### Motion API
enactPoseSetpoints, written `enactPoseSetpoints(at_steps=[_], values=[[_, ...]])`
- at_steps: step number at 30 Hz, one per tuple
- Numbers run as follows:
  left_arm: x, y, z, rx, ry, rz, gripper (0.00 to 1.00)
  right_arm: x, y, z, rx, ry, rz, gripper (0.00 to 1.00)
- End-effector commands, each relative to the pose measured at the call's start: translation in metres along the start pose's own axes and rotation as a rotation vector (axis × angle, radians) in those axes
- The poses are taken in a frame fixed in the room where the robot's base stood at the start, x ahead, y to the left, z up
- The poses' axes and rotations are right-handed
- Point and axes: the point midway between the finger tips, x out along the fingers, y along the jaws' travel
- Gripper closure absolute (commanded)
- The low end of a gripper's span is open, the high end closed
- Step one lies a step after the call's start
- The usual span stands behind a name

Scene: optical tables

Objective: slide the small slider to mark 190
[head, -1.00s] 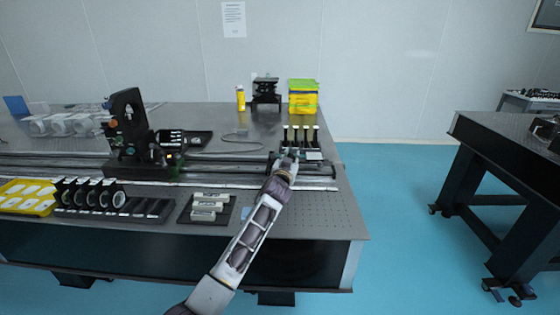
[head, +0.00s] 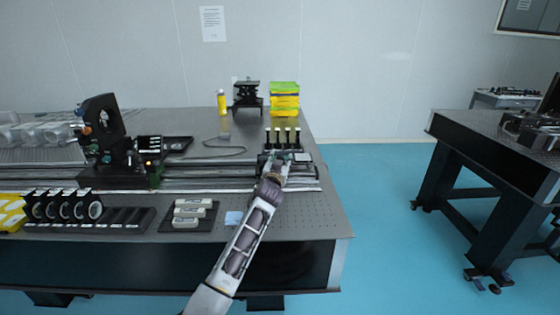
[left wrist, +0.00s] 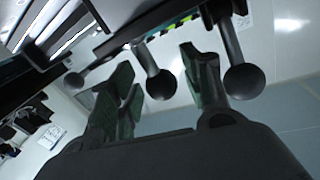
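The small slider (head: 263,159) is a dark block near the right end of the long rail (head: 205,174); my gripper partly hides it. My left gripper (head: 277,157) is at this block in the head view. In the left wrist view its two green-padded fingers (left wrist: 160,80) are spread apart. A second ball knob (left wrist: 243,81) stands just outside the right finger. The scale marks are too small to read. My right gripper is not in view.
A large black optical mount (head: 110,140) stands on the rail's left part. Several small black posts (head: 283,137) stand just behind the gripper. A tray of grey blocks (head: 190,215) and a lens rack (head: 90,212) lie in front. The table's front right corner is clear.

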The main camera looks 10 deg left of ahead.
Motion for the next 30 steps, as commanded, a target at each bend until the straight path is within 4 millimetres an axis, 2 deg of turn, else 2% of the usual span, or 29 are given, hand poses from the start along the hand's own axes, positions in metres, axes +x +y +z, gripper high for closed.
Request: enactPoseSetpoints(at_steps=[14,20,30], values=[[-0.004,-0.001,-0.001,0.0,0.001,-0.001,0.51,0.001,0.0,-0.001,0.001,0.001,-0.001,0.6],[-0.015,-0.001,0.0,-0.001,0.001,-0.001,0.51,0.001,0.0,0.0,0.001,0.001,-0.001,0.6],[-0.045,0.0,0.0,-0.001,0.001,0.0,0.51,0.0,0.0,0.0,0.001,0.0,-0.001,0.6]])
